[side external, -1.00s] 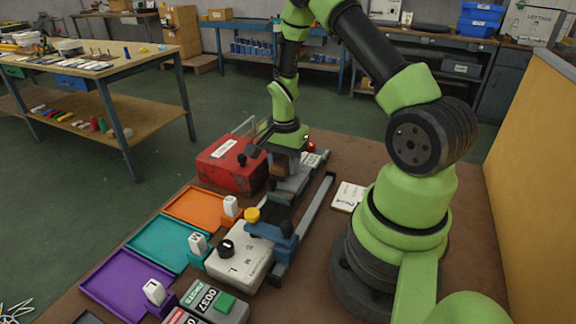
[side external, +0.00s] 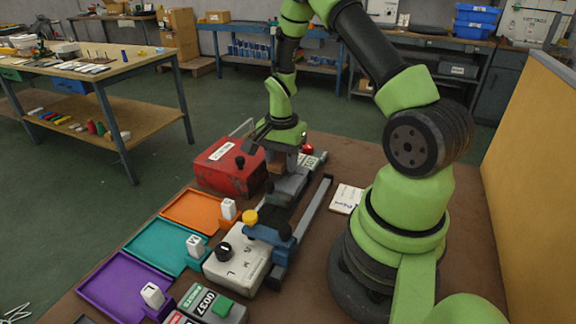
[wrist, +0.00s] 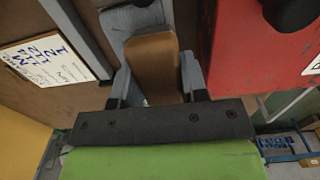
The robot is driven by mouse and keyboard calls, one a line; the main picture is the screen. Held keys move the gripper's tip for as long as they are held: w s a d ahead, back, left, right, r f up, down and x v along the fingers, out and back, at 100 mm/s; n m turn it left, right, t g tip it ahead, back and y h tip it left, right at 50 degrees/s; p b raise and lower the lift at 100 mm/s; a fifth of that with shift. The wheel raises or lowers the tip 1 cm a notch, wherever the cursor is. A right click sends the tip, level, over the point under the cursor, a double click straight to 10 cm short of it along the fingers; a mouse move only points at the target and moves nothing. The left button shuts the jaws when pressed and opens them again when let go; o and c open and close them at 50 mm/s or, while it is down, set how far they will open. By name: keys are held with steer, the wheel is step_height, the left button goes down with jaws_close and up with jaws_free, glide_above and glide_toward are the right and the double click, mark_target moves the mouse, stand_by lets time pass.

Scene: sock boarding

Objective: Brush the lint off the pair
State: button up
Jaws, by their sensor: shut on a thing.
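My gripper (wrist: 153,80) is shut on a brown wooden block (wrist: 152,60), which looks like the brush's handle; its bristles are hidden. In the side external view my gripper (side external: 277,168) points down just right of the red box, with the brown block between its fingers. A blue-grey cloth-like surface (wrist: 145,20) shows just beyond the block in the wrist view. It may be the sock pair on its board, but I cannot tell. I also cannot tell whether the brush touches it. No lint can be made out.
A red box (side external: 228,165) stands close left of my gripper. A grey station (side external: 236,262) with a black knob and a long rail (side external: 312,212) lie nearer the camera. Orange (side external: 190,211), teal (side external: 155,247) and purple (side external: 122,286) trays line the left. A written card (side external: 346,198) lies right.

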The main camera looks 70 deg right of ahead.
steer(key=shift+r, duration=3.35)
steer(key=shift+r, duration=0.1)
